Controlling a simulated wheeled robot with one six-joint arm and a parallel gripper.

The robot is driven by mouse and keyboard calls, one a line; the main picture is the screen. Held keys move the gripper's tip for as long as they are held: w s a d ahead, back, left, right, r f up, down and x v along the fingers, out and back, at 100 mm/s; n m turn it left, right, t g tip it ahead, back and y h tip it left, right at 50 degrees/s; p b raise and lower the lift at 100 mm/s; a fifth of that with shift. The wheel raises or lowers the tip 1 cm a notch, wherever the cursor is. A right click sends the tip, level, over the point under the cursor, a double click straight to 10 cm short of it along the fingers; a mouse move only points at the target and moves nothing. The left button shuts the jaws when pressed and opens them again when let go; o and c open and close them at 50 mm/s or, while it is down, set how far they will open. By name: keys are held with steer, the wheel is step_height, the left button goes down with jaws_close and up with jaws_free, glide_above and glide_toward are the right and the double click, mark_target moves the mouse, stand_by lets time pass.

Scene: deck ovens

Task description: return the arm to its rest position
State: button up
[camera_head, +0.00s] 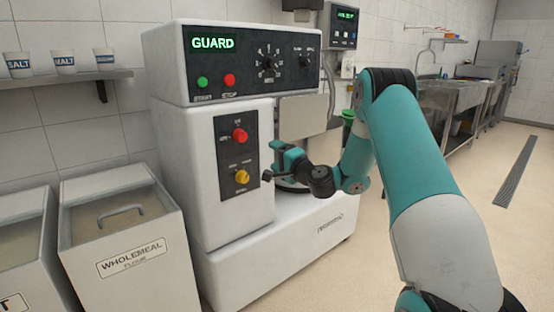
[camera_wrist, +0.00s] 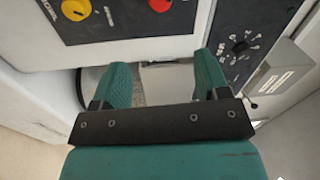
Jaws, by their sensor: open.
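My arm, teal and grey, reaches from the lower right of the head view toward a white floor-standing machine (camera_head: 235,185). My gripper (camera_head: 277,160) is in front of the machine, just right of its lower black control panel (camera_head: 238,150). In the wrist view my gripper (camera_wrist: 160,75) shows two teal fingers spread apart with nothing between them. The panel's yellow knob (camera_wrist: 76,8) and red button (camera_wrist: 160,4) lie beyond the fingers. In the head view the arm hides part of the machine's right side.
The upper panel (camera_head: 250,60) shows GUARD on its display. A wholemeal flour bin (camera_head: 135,258) stands at the left. A shelf (camera_head: 60,80) with several cups is on the wall. A sink bench (camera_head: 450,95) stands at the back right. The floor (camera_head: 490,160) at the right is clear.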

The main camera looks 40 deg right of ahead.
stand_by(0.4)
steer(key=s+a+r+n+g+y, duration=0.25)
steer(key=a+n+y, duration=0.2)
steer(key=a, duration=0.55)
steer(key=s+a+r+n+g+y, duration=0.1)
steer(key=a+r+n+g+y, duration=0.3)
steer(key=a, duration=0.6)
steer(key=s+a+f+n+g, duration=0.1)
steer(key=s+a+n+g, duration=0.3)
steer(key=s+a+n, duration=0.5)
steer(key=s+a+f+n+g+h, duration=0.1)
steer(key=s+a+n+g+h, duration=0.2)
steer(key=s, duration=1)
steer(key=s+a+f+n+g+h, duration=0.1)
steer(key=s+n+g+h, duration=0.3)
steer(key=s, duration=0.8)
step_height(320, 180, up, 20)
steer(key=m+g+y+p, duration=0.1)
steer(key=y+p, duration=0.1)
steer(key=p, duration=1.8)
steer(key=shift+s+r, duration=0.15)
steer(key=shift+s, duration=0.05)
steer(key=shift+m, duration=0.25)
